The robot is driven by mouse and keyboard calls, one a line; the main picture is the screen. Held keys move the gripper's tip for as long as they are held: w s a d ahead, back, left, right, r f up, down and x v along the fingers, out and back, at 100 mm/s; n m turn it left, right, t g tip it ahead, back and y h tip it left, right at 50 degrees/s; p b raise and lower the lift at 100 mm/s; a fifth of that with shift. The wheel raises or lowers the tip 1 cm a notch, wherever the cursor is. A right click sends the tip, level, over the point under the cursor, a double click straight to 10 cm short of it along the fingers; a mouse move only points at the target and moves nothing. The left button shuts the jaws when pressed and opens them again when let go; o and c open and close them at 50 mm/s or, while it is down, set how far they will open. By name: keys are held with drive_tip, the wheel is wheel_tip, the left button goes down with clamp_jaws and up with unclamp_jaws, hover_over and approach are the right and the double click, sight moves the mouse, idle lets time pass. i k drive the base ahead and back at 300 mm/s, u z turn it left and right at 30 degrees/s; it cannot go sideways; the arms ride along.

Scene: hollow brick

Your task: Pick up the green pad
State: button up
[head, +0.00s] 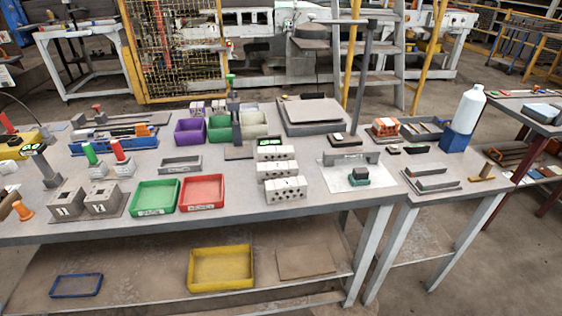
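A small bright green patch (270,142) lies on top of the rearmost of three pale hollow bricks at the middle of the bench, in the head view. It is framed by a dark edge, and I cannot tell for sure that it is the green pad. A dark green block with a black top (358,178) sits on a white plate to the right of the bricks. The middle brick (278,170) and the front brick (286,189) stand in a row in front of the rear one. My gripper is not in view.
A green tray (155,197) and a red tray (201,192) lie left of the bricks. A post stand (236,125) rises behind them to the left. A grey bracket (350,158) stands to the right. A white bottle (470,108) is at the far right.

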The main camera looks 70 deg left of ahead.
sight(359, 177)
drive_tip(key=u, duration=0.85)
drive_tip(key=k, duration=1.1)
drive_tip(key=u, duration=1.4)
drive_tip(key=i, duration=1.7)
drive_tip(key=u, duration=0.05)
